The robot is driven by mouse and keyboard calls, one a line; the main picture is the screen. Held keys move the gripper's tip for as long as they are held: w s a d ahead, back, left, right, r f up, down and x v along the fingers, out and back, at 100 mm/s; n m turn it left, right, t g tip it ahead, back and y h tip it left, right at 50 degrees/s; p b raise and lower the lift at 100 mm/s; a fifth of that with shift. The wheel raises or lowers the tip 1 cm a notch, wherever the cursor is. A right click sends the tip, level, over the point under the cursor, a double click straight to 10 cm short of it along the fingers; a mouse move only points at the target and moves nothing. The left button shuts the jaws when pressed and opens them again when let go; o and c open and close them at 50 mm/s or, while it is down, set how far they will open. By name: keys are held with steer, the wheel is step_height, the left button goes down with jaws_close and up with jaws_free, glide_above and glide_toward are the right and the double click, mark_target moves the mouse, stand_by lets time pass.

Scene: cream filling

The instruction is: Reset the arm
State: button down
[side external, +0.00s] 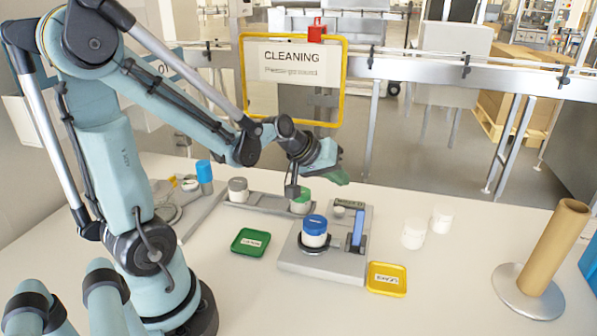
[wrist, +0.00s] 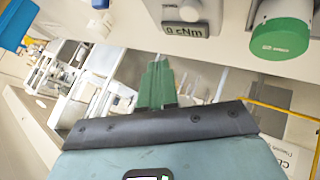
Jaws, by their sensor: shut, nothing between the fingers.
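My gripper (side external: 337,176) is above the back of the work table, behind the grey fixture. Its green fingers are together and empty, and they also show in the wrist view (wrist: 157,85). A jar with a green lid (side external: 301,203) stands on the grey rail, just below and left of my gripper; the wrist view shows a green lid (wrist: 281,38) at the upper right. A white jar with a blue lid (side external: 315,226) stands upright in the dark holder of the grey fixture (side external: 340,264).
A green tray (side external: 250,241) and a yellow tray (side external: 387,279) flank the fixture. A grey-lidded jar (side external: 238,190) stands at the rail's left end. White jars (side external: 413,234) and a brown tube on a round base (side external: 553,245) stand to the right. A display (wrist: 184,29) reads 0 cNm.

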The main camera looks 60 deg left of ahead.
steer(key=s+d+r+m+g, duration=0.2)
steer(key=s+d+r+m, duration=0.1)
steer(key=s+d+m, duration=0.5)
steer(key=s+d, duration=0.1)
steer(key=s, duration=0.1)
steer(key=shift+s+y, duration=0.3)
steer(key=shift+s, duration=0.1)
